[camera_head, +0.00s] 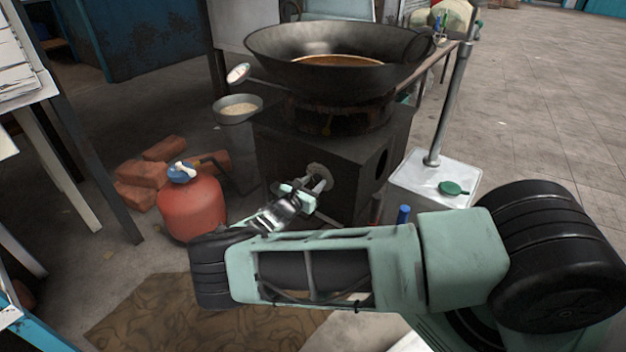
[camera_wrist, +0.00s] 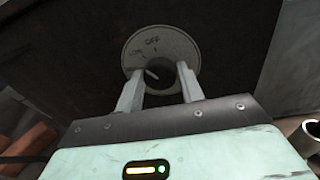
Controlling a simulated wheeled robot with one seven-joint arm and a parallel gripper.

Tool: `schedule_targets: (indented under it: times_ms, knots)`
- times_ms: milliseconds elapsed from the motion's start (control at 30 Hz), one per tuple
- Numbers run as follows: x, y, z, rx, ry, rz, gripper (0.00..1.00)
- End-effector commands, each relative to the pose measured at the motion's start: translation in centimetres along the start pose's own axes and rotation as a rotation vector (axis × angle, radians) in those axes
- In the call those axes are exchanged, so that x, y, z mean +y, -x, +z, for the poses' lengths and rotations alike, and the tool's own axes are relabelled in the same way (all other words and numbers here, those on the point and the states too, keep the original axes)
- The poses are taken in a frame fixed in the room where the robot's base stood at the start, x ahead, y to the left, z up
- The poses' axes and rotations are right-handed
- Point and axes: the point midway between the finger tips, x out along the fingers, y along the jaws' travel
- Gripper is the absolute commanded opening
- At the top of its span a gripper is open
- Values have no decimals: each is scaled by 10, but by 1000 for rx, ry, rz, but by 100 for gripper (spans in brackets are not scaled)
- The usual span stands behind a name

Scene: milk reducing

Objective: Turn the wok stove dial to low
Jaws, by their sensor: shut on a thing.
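The wok stove (camera_head: 285,150) is a dark box with a large wok (camera_head: 335,62) on top, holding brown liquid. Its dial (camera_head: 318,172) is on the front face. In the wrist view the round grey dial plate (camera_wrist: 152,42) shows "OFF" at the top and fainter lettering to its left. The dark knob (camera_wrist: 160,75) has a pale pointer mark tilted to the upper left. My gripper (camera_wrist: 158,88) has its two fingers on either side of the knob, shut on it. In the head view my gripper (camera_head: 312,190) reaches the stove front; my arm hides part of the floor.
A red gas cylinder (camera_head: 192,208) stands left of the stove, with bricks (camera_head: 150,172) behind it. A small bowl (camera_head: 238,108) is beside the wok. A white stand (camera_head: 430,180) with a metal pole is to the right. Open floor lies at the far right.

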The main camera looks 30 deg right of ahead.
Motion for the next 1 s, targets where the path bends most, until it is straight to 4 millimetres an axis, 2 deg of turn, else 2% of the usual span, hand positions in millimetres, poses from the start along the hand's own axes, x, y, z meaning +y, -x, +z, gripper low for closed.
schedule_targets:
  times_ms: [300,667,700,767,800,1000]
  knots:
    - [1,1,0,7,72,-3,15]
    - [1,1,-1,7,76,-3,15]
    - [1,1,-1,7,76,-3,40]
    - [1,1,-1,7,76,-3,57]
    - [0,1,-1,7,76,-3,60]
    - [0,0,0,6,75,-4,60]
